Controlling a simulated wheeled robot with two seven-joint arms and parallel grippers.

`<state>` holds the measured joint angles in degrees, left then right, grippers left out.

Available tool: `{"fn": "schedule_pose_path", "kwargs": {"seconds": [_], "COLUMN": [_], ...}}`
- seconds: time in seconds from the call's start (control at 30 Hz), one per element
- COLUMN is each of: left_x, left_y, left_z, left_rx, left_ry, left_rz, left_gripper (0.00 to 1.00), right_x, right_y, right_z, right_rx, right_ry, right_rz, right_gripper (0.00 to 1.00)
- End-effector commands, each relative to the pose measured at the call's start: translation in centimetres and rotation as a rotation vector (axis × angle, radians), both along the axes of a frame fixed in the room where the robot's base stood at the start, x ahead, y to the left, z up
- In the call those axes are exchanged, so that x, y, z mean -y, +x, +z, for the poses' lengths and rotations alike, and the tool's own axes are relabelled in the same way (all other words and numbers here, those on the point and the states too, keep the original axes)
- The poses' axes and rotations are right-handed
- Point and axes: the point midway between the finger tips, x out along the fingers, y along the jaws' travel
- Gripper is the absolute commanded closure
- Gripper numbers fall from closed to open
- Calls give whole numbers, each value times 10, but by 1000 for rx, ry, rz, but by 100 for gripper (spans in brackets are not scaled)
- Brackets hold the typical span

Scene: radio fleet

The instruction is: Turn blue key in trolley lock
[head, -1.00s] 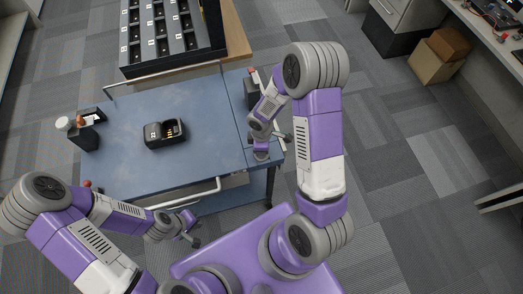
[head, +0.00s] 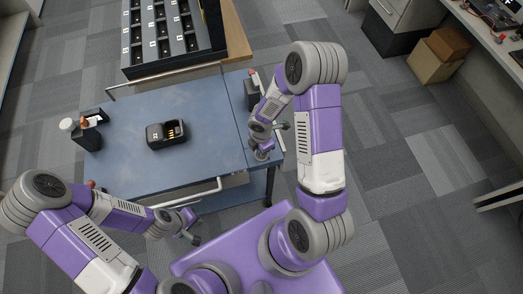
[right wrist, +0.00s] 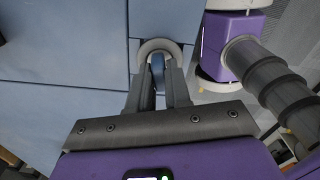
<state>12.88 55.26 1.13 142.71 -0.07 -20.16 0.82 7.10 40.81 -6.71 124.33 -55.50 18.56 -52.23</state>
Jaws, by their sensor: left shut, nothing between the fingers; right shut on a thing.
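The blue trolley (head: 215,160) stands in front of me; its lock (right wrist: 146,47) shows as a pale round ring on the blue panel in the right wrist view. The blue key (right wrist: 157,70) is upright between the fingers of my right gripper (right wrist: 160,75), which is shut on it at the ring. The fingers hide part of the key and lock, so how far the key is turned cannot be told. In the head view my right forearm hides the lock. My left gripper (head: 192,231) is shut and empty, near the trolley's front rail.
A black charger (head: 155,141) sits on the trolley top. A black holder (head: 88,140) with small items and a white-capped bottle (head: 67,125) stand at its left. A rack with several slots (head: 178,38) is behind. Cardboard boxes (head: 428,68) lie at the right. The floor right of my arm is clear.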

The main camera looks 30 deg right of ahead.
Motion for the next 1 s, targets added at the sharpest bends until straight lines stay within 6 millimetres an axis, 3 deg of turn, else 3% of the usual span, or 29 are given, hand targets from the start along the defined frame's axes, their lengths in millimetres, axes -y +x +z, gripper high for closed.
{"fn": "schedule_pose_path", "kwargs": {"seconds": [0.1,0.13,0.33,0.67,1.0], "left_x": [0,0,0,0,0], "left_y": [0,0,0,0,0], "left_z": [-1,-1,-1,1,17], "left_rx": [0,0,0,0,0], "left_ry": [0,0,0,0,0], "left_rz": [0,0,0,0,0], "left_gripper": [100,100,100,100,100], "right_x": [0,0,0,0,1], "right_y": [0,0,0,0,0], "right_z": [-1,-1,-1,5,59], "right_rx": [-2,-2,-1,1,3], "right_ry": [-1,-1,-1,0,0], "right_rz": [-1,-1,-2,-4,-5], "right_gripper": [100,81,52,52,52]}}
